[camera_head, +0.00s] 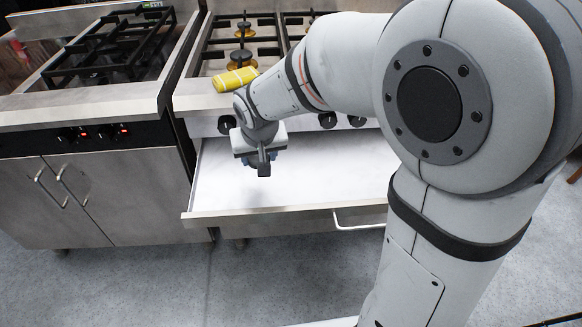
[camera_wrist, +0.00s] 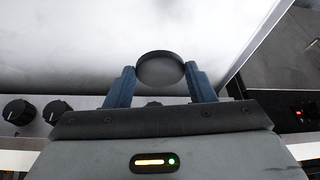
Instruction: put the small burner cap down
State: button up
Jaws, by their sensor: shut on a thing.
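My gripper (camera_wrist: 160,82) is shut on the small burner cap (camera_wrist: 160,68), a dark grey disc held between its two blue fingers in the wrist view. Behind the cap in that view is the white inside of the open drawer. In the head view my gripper (camera_head: 262,163) points down over the left part of the pulled-out drawer (camera_head: 320,170). I cannot tell how high the cap is above the drawer floor.
A yellow cloth or packet (camera_head: 235,79) lies on the front edge of the stove above the drawer. Burners with brass-coloured parts (camera_head: 243,58) stand on the stove top. Black knobs (camera_head: 327,120) line the front panel. A second stove (camera_head: 90,120) stands at the left. The drawer floor around my gripper looks empty.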

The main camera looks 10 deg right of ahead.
aim_at(262, 187)
notch_tip(262, 187, down, 9)
jog(key=shift+f+b, duration=0.1)
jog(key=shift+b, duration=0.95)
jog(key=shift+f, duration=0.15)
jog(key=o, duration=1.1)
jog(key=shift+r, duration=0.2)
